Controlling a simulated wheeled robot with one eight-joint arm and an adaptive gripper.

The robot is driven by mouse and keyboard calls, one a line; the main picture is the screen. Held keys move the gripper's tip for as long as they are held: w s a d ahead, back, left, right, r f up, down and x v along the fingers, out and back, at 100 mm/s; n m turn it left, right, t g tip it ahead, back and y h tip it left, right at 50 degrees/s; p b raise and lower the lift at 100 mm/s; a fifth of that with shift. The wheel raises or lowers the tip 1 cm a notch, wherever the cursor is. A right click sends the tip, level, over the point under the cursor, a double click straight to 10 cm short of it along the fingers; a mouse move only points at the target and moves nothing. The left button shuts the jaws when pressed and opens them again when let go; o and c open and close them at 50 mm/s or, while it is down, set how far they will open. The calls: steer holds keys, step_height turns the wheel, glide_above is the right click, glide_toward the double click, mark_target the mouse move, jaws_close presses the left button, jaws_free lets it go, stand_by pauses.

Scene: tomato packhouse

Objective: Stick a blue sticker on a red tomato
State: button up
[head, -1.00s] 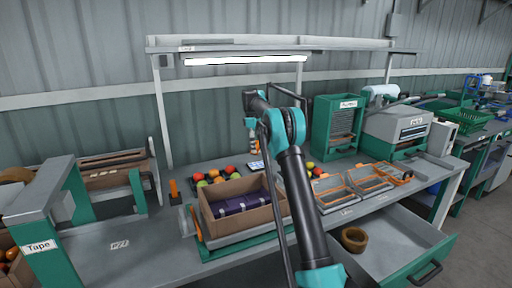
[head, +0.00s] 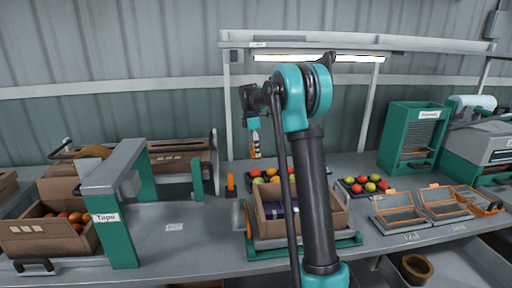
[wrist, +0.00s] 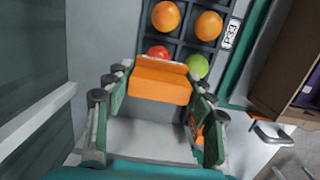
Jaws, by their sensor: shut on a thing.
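My gripper (wrist: 158,92) is shut on an orange block-shaped thing (wrist: 160,84) with a pale lower part; I cannot tell exactly what it is. In the head view my gripper (head: 253,138) hangs above the back of the bench, over the left side of a dark tray of tomatoes. In the wrist view a red tomato (wrist: 157,52) sits in a cell of that tray (wrist: 181,35), just beyond the orange thing and partly hidden by it. A green tomato (wrist: 197,67) is beside it, with two orange ones (wrist: 208,25) behind. No blue sticker can be made out.
A cardboard box (head: 325,221) with purple contents stands in front of the tray. A second tomato tray (head: 365,185) lies to its right. The green Tape frame (head: 122,230) and a crate of tomatoes (head: 45,241) are at left. A lamp shelf hangs above.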

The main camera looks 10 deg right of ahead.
steer(key=shift+a+f, duration=0.1)
steer(key=shift+f, duration=2.85)
steer(key=shift+f, duration=0.55)
steer(key=shift+r, duration=3.55)
